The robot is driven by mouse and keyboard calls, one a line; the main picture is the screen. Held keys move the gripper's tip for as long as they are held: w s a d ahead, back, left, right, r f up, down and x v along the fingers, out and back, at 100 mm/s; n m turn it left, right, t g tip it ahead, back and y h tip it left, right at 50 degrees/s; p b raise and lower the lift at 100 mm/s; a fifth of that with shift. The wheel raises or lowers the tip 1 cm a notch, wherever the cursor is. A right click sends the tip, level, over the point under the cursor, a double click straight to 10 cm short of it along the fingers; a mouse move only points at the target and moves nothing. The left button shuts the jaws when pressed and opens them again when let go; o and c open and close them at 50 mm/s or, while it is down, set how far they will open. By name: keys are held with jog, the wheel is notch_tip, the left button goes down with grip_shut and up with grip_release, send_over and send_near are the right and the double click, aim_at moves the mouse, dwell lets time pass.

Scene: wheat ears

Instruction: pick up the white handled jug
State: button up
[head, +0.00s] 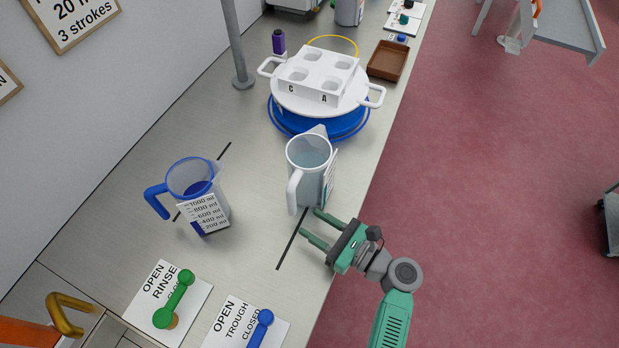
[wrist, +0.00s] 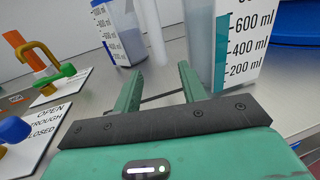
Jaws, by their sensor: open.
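The white handled jug (head: 318,182) stands upright on the steel counter, with clear liquid in it and its handle (head: 294,192) toward the front left. My gripper (head: 309,221) is open and empty, low over the counter just in front of the jug. Its fingers (wrist: 160,80) point toward the jug and handle. Contact with the handle cannot be made out; it looks apart.
A blue-handled measuring jug (head: 200,192) stands to the left. A blue round base with a white holder (head: 318,85) is behind. Green (head: 174,300) and blue (head: 260,328) levers are at front left. A brown tray (head: 388,60) is at the back. The counter's right edge is close.

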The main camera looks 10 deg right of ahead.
aim_at(292, 210)
jog(key=b+x, duration=0.1)
jog(key=x, duration=0.6)
jog(key=shift+w, duration=0.15)
grip_shut()
jog(key=shift+r, duration=0.15)
